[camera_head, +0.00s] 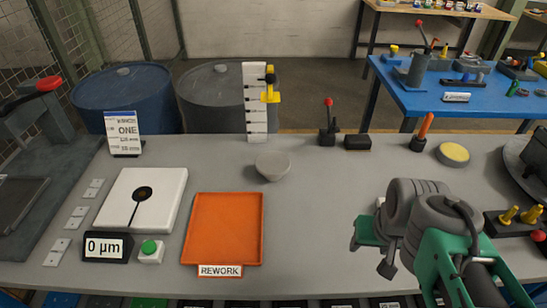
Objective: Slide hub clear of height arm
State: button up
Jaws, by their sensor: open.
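The height gauge is an upright white scale (256,110) with a yellow arm (270,97) and a dark knob, standing at the back of the bench. A grey round, bowl-like piece (272,165) sits on the bench just in front of it and a little to the right; it looks like the hub, but I cannot be sure. Whether it lies under the yellow arm is hard to tell from this angle. My gripper (376,250) is open at the lower right, well apart from the grey piece, with nothing visible between its fingers.
An orange rework tray (224,230) lies front centre. Left of it are a white plate (140,200), a 0 µm readout (106,247) and a green button (149,248). A red-knobbed lever (328,125) and black block (357,143) stand behind. The bench centre is clear.

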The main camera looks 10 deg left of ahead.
aim_at(272, 165)
jog(key=z, duration=0.1)
jog(key=k, duration=1.05)
jog(key=u, duration=1.15)
jog(key=i, duration=1.25)
jog(key=z, duration=0.75)
